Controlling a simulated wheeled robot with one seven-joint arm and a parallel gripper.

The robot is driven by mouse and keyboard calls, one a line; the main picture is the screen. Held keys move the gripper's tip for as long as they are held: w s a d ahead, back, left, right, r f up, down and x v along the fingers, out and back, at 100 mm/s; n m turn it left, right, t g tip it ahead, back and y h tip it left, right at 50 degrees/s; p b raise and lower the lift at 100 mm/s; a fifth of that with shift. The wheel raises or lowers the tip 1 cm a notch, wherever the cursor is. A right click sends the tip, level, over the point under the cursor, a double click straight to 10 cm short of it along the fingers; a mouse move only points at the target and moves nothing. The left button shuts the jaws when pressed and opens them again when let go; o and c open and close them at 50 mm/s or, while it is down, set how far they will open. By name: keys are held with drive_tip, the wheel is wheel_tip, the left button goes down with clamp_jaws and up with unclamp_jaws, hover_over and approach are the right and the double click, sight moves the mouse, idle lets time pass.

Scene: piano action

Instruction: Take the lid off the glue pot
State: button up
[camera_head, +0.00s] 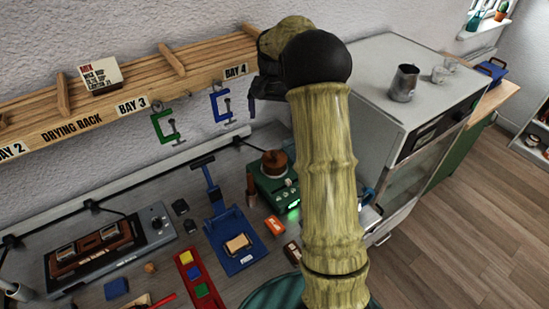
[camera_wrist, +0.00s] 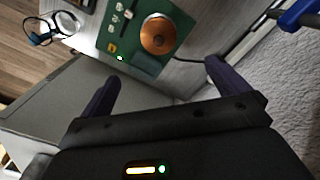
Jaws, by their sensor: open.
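The glue pot is a round copper-brown vessel (camera_head: 275,166) set in a green heater box with a lit green light, on the bench below the rack's right end. In the wrist view, its round copper lid (camera_wrist: 159,35) is seen from above, with a small knob near its middle. The lid appears to be on the pot. My gripper (camera_wrist: 163,82) is open, its two purple fingers apart with nothing between them. The pot lies beyond the fingertips, clear of them. In the head view my arm hides part of the bench beside the pot.
A wooden drying rack (camera_head: 190,88) runs along the wall, with a green clamp (camera_head: 166,126) and a blue clamp (camera_head: 220,104) hanging from it. A blue stand (camera_head: 232,240) is left of the heater. A tall grey cabinet (camera_head: 368,72) stands to the right.

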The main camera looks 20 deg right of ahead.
drive_tip(key=p, duration=0.4)
approach(275, 151)
drive_tip(key=f, duration=0.5)
drive_tip(key=shift+s+a+f, duration=0.15)
drive_tip(key=shift+a+f, duration=0.05)
drive_tip(key=shift+a, duration=0.2)
drive_tip(key=shift+d+f+p, duration=0.15)
drive_tip(key=shift+f+p, duration=0.25)
drive_tip(key=shift+f, duration=0.15)
drive_tip(key=shift+d+f+p, duration=0.15)
drive_tip(key=shift+f+p, duration=0.7)
drive_tip(key=shift+f, duration=1.2)
drive_tip(key=c, duration=0.9)
drive_tip(key=shift+r, duration=0.1)
